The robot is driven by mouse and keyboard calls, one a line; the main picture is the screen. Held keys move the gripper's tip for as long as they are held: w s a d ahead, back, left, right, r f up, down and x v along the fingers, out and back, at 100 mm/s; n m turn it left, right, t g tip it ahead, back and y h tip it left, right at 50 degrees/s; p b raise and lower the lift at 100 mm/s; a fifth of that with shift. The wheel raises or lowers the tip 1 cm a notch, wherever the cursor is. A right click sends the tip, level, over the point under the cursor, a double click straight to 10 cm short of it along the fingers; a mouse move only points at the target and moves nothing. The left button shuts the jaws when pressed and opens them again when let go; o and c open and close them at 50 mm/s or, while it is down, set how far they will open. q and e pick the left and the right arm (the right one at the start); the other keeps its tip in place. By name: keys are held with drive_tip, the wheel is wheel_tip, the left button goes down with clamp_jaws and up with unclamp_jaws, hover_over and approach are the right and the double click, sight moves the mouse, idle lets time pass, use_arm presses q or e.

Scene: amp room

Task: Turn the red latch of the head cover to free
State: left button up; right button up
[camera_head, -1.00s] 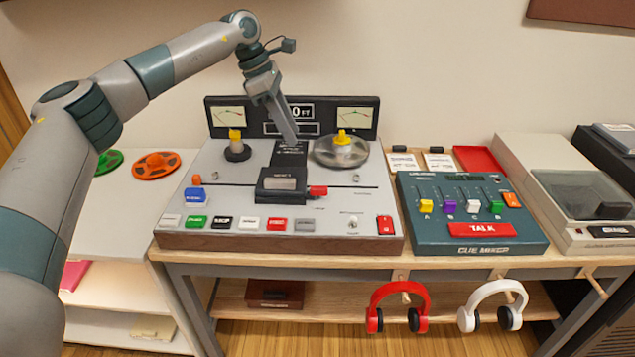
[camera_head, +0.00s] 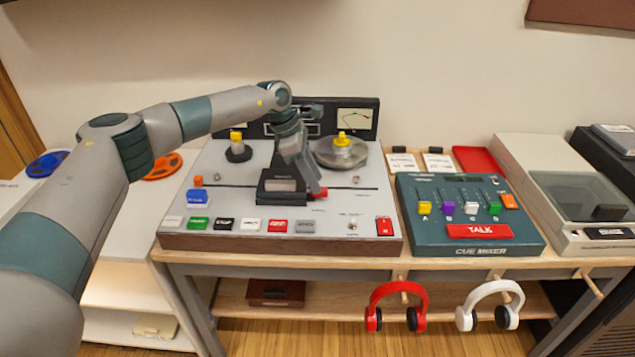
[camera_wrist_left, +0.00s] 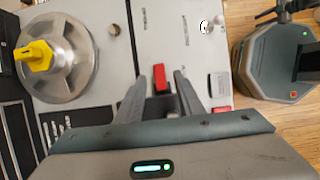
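The red latch (camera_head: 320,192) sticks out from the right side of the dark head cover (camera_head: 284,183) in the middle of the tape deck (camera_head: 222,180). My left gripper (camera_head: 314,188) points down just over the cover's right side, close to the latch. In the left wrist view, my left gripper (camera_wrist_left: 171,70) has its two fingers apart. The latch (camera_wrist_left: 161,79) shows by the fingertips, nearest the left finger; I cannot tell whether they touch. The head cover is mostly hidden in the wrist view. My right gripper is not in view.
A metal reel hub (camera_head: 342,152) with a yellow knob (camera_head: 343,138) stands behind the latch. A row of buttons (camera_head: 237,225) and a red switch (camera_head: 384,226) lie in front. The cue mixer (camera_head: 470,215) stands to the right. Headphones (camera_head: 397,305) hang below the table edge.

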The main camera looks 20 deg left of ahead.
use_arm(q)
drive_tip(key=shift+x, duration=0.95)
drive_tip(key=shift+d+f, duration=0.15)
drive_tip(key=shift+f, duration=0.25)
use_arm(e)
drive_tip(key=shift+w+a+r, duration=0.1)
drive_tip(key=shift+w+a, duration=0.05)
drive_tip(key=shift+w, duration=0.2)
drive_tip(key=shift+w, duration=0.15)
use_arm(q)
clamp_jaws()
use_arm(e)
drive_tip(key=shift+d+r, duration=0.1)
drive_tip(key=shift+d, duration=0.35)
